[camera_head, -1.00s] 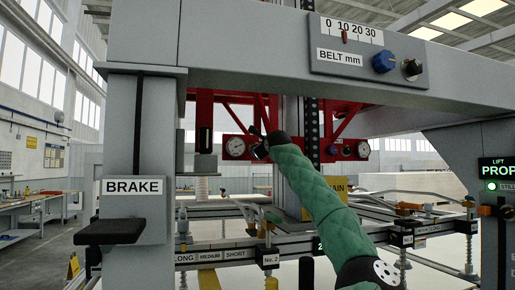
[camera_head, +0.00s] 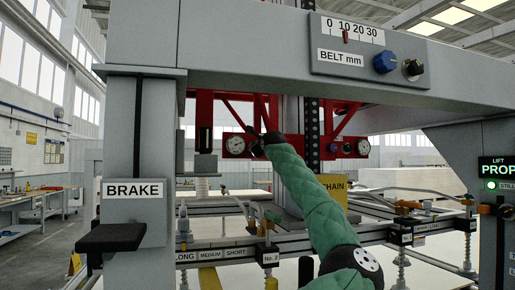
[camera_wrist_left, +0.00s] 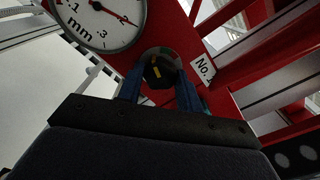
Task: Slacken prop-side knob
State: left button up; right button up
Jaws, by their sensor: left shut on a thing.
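My left gripper (camera_head: 258,146) is at the red carriage (camera_head: 206,105), just right of the left dial gauge (camera_head: 236,145). In the left wrist view its two blue fingers (camera_wrist_left: 159,88) stand on either side of a dark round knob (camera_wrist_left: 158,71) with a yellow mark, and are shut on it. The knob sits on the red plate between a large dial gauge marked mm (camera_wrist_left: 103,20) and a label reading No.1 (camera_wrist_left: 204,69). In the head view the gripper hides the knob. Another small knob (camera_head: 333,149) shows beside the right gauge (camera_head: 363,147). My right gripper is not in view.
A grey gantry beam (camera_head: 250,60) crosses above, with a belt scale panel (camera_head: 372,50). A BRAKE post with a black pedal (camera_head: 110,237) stands at left. A lit PROP panel (camera_head: 497,172) is at right. Rails with suction cups (camera_head: 400,258) lie below the carriage.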

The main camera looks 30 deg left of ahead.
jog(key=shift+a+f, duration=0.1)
pick_arm(q)
jog(key=shift+n+b, duration=0.95)
jog(key=shift+n, duration=2.45)
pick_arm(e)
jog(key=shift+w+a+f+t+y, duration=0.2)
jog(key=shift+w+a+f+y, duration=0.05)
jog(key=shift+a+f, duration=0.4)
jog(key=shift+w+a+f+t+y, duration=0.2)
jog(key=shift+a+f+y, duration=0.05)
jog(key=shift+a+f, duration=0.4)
pick_arm(q)
jog(key=shift+f, duration=0.1)
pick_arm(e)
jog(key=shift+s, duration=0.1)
pick_arm(q)
jog(key=o, duration=0.8)
jog(key=shift+o, duration=0.9)
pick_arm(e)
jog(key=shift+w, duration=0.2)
